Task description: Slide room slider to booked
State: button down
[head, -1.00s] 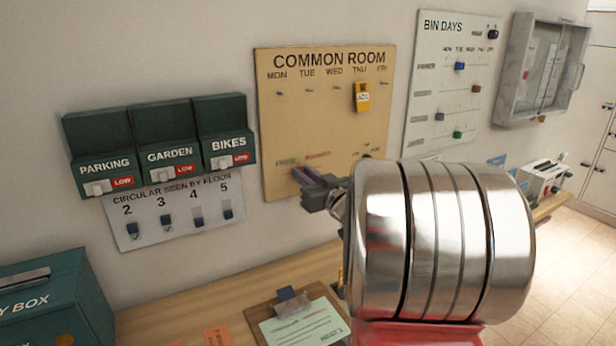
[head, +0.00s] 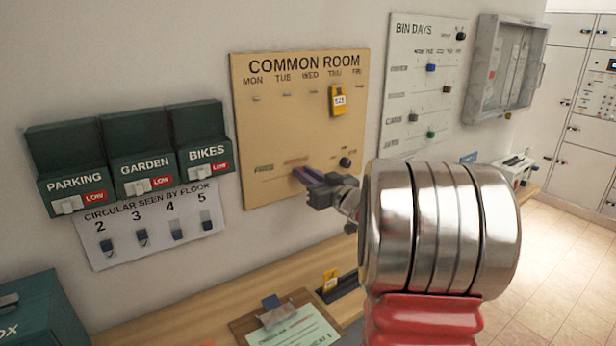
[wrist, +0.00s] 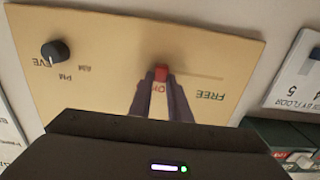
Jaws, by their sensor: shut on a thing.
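The tan COMMON ROOM board (head: 258,120) hangs on the wall, with FREE at its lower left and a red label to the right of it. My gripper (head: 300,177) is at the board's lower part, just below the red label. In the wrist view, where the board appears upside down, my gripper (wrist: 158,85) is shut on the small red room slider (wrist: 161,73). The slot shows as a thin line running from the slider towards the FREE end. The head view hides the slider.
A dark knob (head: 345,162) for AM, PM and EVE sits right of my gripper. A yellow tag (head: 339,100) hangs under THU. Green PARKING, GARDEN and BIKES boxes (head: 140,165) are on the left, and a clipboard (head: 290,325) lies on the shelf below.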

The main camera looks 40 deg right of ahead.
jog(key=shift+d+r, duration=0.1)
jog(key=shift+d, duration=0.15)
jog(key=c, duration=1.6)
grip_release()
jog(key=shift+c, duration=0.2)
jog(key=shift+s, duration=0.1)
jog(key=s, duration=1.3)
jog(key=shift+s+a, duration=0.3)
jog(key=shift+a, duration=0.15)
